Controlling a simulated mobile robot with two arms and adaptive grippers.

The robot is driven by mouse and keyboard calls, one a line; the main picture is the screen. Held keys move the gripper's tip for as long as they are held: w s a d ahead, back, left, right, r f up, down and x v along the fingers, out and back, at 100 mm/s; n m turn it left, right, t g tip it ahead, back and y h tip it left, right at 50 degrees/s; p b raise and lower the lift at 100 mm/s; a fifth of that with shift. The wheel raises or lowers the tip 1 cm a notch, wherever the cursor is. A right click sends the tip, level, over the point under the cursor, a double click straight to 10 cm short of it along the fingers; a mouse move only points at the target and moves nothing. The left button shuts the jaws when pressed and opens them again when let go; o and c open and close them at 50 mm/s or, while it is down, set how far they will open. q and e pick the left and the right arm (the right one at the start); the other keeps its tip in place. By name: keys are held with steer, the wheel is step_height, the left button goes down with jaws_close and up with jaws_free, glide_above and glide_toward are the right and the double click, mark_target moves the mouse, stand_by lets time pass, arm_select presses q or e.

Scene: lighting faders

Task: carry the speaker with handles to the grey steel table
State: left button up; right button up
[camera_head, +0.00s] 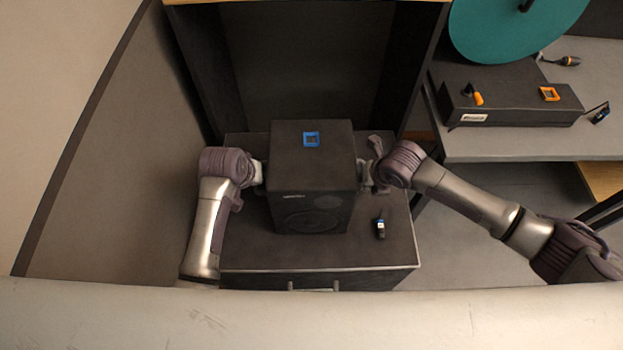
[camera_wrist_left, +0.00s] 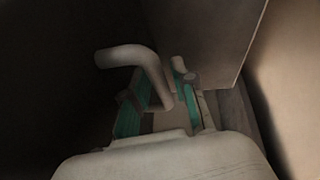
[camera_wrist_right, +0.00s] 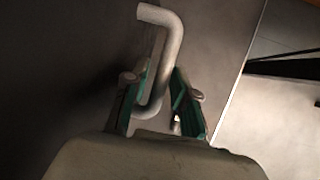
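The speaker (camera_head: 312,180) is a black upright box standing on a dark cabinet (camera_head: 260,250). A small blue square-framed item (camera_head: 311,139) lies on its top. My left gripper (camera_head: 258,174) is at its left side, and the bent grey handle (camera_wrist_left: 150,70) passes between the teal-padded fingers (camera_wrist_left: 164,95), which look closed around it. My right gripper (camera_head: 366,174) is at the right side, with the other handle (camera_wrist_right: 165,50) between its fingers (camera_wrist_right: 160,90), close on both sides. The grey table (camera_head: 480,145) is at the upper right.
A small black device (camera_head: 380,224) lies on the cabinet right of the speaker. On the table are a long black box (camera_head: 515,104), a teal disc (camera_head: 510,30), a screwdriver (camera_head: 562,61) and a small dark device (camera_head: 599,113). A wall (camera_head: 130,150) is close on the left.

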arm_select(q)
jaws_close()
arm_select(e)
jaws_close()
arm_select(q)
steer(key=shift+w+r, duration=0.15)
steer(key=shift+r, duration=0.2)
arm_select(e)
steer(key=shift+w+r, duration=0.2)
steer(key=shift+r, duration=0.15)
